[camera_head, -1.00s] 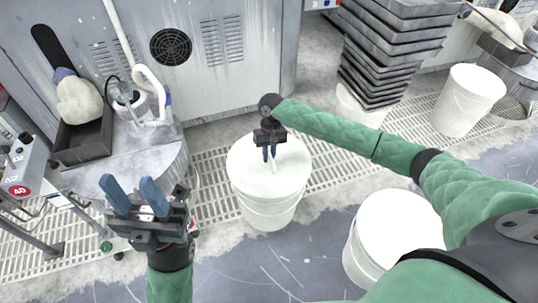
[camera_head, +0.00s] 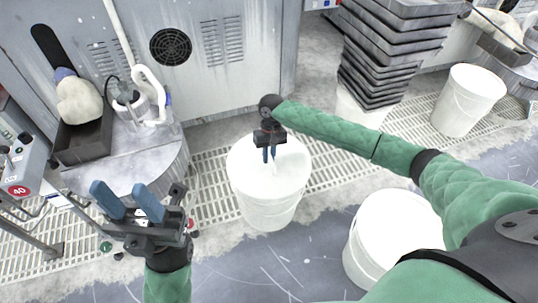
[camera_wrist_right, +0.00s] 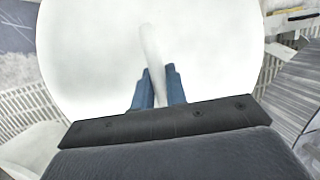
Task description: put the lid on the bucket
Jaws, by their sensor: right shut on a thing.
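The white bucket (camera_head: 268,212) stands upright on the floor grating in the middle of the head view. A round white lid (camera_head: 292,160) covers its top; I cannot tell whether its rim is fully seated. My right gripper (camera_head: 269,155) points down over the lid's middle. In the right wrist view its blue fingers (camera_wrist_right: 158,88) are shut on the lid's narrow upright handle (camera_wrist_right: 150,45), and the lid (camera_wrist_right: 85,60) fills much of the picture. My left gripper (camera_head: 126,203) is open and empty, left of the bucket, with its fingers apart.
Another white bucket (camera_head: 370,255) stands at the front right, partly behind my right arm. A third white bucket (camera_head: 468,100) stands at the back right. A stack of grey trays (camera_head: 385,50) is behind. A round grey platen (camera_head: 140,160) lies beyond my left gripper.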

